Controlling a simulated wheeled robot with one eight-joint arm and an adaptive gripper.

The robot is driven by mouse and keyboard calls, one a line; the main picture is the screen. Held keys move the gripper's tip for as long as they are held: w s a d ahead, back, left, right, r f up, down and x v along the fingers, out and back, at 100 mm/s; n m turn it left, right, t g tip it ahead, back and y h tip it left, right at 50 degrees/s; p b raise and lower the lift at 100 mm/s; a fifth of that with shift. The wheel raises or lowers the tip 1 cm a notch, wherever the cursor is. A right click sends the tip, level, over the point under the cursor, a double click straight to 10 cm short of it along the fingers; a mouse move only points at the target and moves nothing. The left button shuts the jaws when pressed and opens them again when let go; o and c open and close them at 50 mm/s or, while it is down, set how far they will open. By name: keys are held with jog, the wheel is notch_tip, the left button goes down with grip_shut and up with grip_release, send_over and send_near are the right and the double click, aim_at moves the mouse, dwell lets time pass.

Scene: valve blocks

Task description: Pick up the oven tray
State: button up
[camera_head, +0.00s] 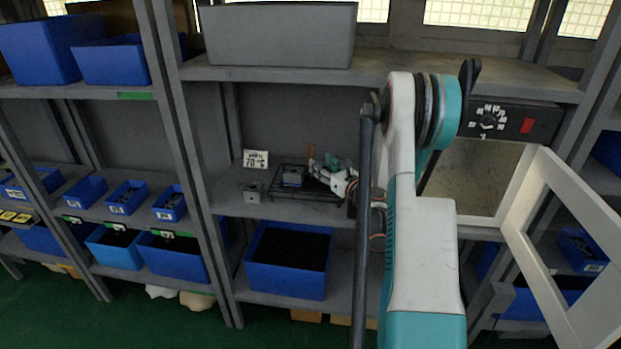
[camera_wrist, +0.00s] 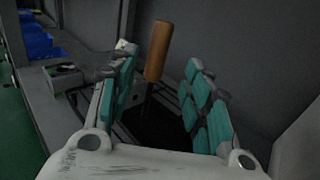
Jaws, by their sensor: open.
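The oven tray (camera_head: 285,214) is a dark wire rack on the middle shelf. A grey valve block (camera_head: 292,176) sits on its left part. An upright wooden handle (camera_head: 310,152) rises at its back; in the wrist view the handle (camera_wrist: 158,48) has a thin dark stem running down to the dark tray (camera_wrist: 162,130). My gripper (camera_head: 332,172) is over the right part of the tray. In the wrist view my gripper (camera_wrist: 162,58) is open, its teal-padded fingers on either side of the handle, with visible gaps. My arm hides the tray's right end in the head view.
Another grey block (camera_head: 253,192) stands on the shelf left of the tray, before a "70 °C" sign (camera_head: 256,159). The oven (camera_head: 470,175) is at right, its white door (camera_head: 535,230) swung open. Shelf posts and an upper shelf (camera_head: 230,72) bound the space.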

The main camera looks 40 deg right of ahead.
aim_at(312, 157)
jog(key=w+b, duration=0.1)
jog(key=w, duration=0.2)
jog(key=w+b, duration=0.1)
jog(key=w, duration=0.3)
jog(key=shift+w+d+r, duration=0.1)
jog(key=shift+d+r, duration=0.1)
grip_shut()
